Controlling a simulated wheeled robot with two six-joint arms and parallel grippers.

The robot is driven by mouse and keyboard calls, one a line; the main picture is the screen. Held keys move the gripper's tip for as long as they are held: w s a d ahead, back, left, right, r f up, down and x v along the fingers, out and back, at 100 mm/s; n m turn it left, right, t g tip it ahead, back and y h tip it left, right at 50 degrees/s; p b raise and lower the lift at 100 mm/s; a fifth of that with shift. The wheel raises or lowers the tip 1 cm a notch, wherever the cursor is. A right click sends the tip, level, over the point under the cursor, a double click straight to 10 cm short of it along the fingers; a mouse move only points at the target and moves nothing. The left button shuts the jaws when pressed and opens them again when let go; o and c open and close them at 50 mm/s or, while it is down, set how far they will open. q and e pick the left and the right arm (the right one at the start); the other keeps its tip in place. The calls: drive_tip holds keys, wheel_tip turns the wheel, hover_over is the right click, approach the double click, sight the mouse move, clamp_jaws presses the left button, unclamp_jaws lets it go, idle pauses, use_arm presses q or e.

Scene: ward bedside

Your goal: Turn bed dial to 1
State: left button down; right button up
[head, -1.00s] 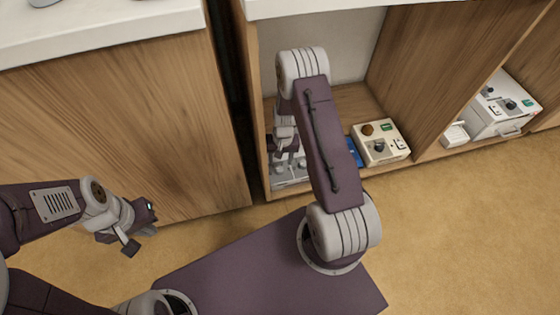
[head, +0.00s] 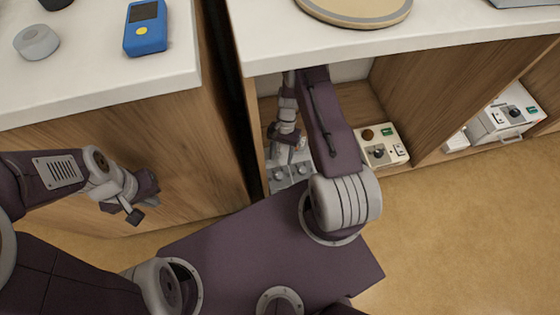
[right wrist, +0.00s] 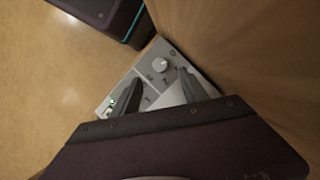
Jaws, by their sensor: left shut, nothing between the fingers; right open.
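A grey control panel (head: 290,174) lies low in the open cabinet bay, partly hidden by my right arm in the head view. In the right wrist view, the panel (right wrist: 150,75) shows a round pale dial (right wrist: 160,65) and a small green light. The dial's setting is too small to read. My right gripper (right wrist: 160,82) is open over the panel. Its fingers are apart, just below the dial in that view; contact cannot be told. In the head view the right gripper (head: 287,150) reaches down inside the bay. My left gripper (head: 139,206) is shut and empty before the left cabinet.
A cream box with a dark dial (head: 380,150) sits right of my arm in the same bay. A white device (head: 508,115) stands in the bay further right. A blue handheld device (head: 145,28) lies on the left counter.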

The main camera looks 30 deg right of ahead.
sight(279, 175)
drive_tip(key=b+x, duration=0.4)
drive_tip(key=x, duration=0.5)
drive_tip(key=shift+b, duration=0.35)
clamp_jaws()
